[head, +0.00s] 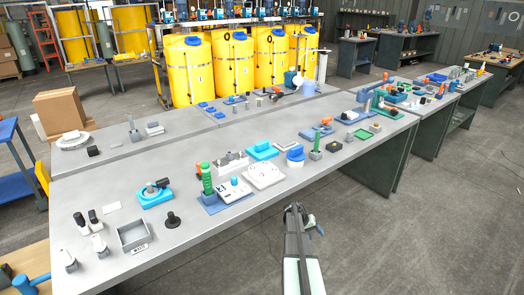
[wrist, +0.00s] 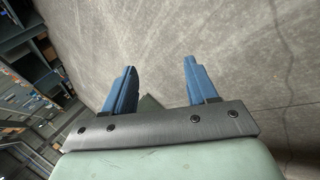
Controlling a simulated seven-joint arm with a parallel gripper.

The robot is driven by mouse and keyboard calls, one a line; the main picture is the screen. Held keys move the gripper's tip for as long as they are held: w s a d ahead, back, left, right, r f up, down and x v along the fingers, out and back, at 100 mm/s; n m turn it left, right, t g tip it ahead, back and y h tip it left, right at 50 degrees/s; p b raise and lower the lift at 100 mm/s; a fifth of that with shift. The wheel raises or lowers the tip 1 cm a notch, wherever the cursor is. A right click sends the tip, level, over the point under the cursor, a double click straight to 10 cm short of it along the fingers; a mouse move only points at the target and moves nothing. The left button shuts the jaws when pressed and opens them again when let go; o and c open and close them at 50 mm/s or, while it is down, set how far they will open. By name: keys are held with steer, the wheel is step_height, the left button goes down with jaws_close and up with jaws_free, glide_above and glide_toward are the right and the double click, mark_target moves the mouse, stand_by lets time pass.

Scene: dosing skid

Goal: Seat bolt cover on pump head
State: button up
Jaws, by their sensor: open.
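My gripper (wrist: 160,66) is open and empty in the wrist view, its two blue fingers apart over bare grey floor. In the head view my arm reaches up from the bottom, off the front edge of the long grey table (head: 140,262), apart from everything on it. A blue pump-like unit with a dark top (head: 154,194) sits on the left part of the table. I cannot tell for sure whether it holds the pump head. Small blue caps and blocks lie farther back, such as a round blue-and-white piece (head: 295,155). I cannot tell which piece is the bolt cover.
A green-handled tool on a blue base (head: 208,186), a white plate (head: 264,175), a grey open box (head: 134,234) and a black knob (head: 172,219) stand on the table. Yellow tanks (head: 232,62) stand behind. The floor right of the table is clear.

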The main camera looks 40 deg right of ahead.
steer(key=s+d+r+m+h, duration=0.1)
steer(key=d+r, duration=0.3)
steer(key=d, duration=0.3)
steer(key=d+r+m, duration=0.1)
steer(key=d+r, duration=0.4)
steer(key=d, duration=0.2)
steer(key=w+d+r+t, duration=0.1)
steer(key=d+r, duration=0.6)
steer(key=r, duration=0.8)
steer(key=d+r+m, duration=0.1)
steer(key=d+r, duration=0.5)
steer(key=r, duration=0.8)
steer(key=w+d+r+t, duration=0.1)
steer(key=d+r, duration=0.6)
steer(key=r, duration=0.8)
steer(key=m+t+y, duration=0.2)
steer(key=m+y, duration=0.4)
steer(key=y, duration=0.2)
glide_toward(262, 142)
steer(key=f, duration=0.5)
steer(key=shift+a+f, duration=0.1)
steer(key=shift+a, duration=0.3)
steer(key=shift+f, duration=2.85)
